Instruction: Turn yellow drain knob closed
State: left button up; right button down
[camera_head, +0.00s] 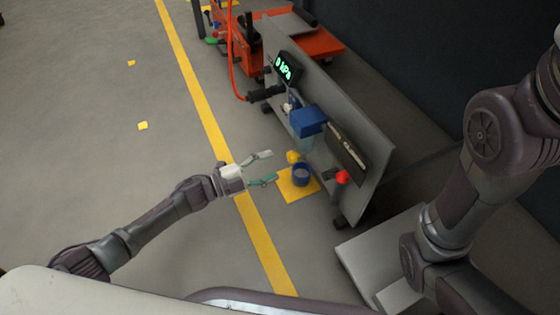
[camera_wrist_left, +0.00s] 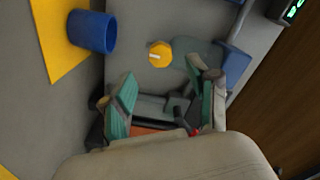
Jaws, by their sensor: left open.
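The yellow drain knob (camera_head: 293,156) sits low on the grey panel, under a clear bowl with a blue top (camera_head: 308,120). In the left wrist view the knob (camera_wrist_left: 160,54) is round with a pale bar across its face, beyond the fingertips and apart from them. My left gripper (camera_head: 268,167) is open and empty, to the left of the knob. Its teal-padded fingers (camera_wrist_left: 160,95) also show in the left wrist view. My right arm shows at the right, but its gripper is out of view.
A blue cup (camera_head: 301,176) stands on a yellow mat (camera_head: 287,190) below the knob. A red knob (camera_head: 343,177) is on the panel (camera_head: 362,140) to the right. A green-lit display (camera_head: 288,67) is higher up.

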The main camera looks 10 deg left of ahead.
pick_arm(q)
jog(key=v, duration=0.7)
jog(key=shift+s+a, duration=0.15)
jog(key=shift+a, duration=0.05)
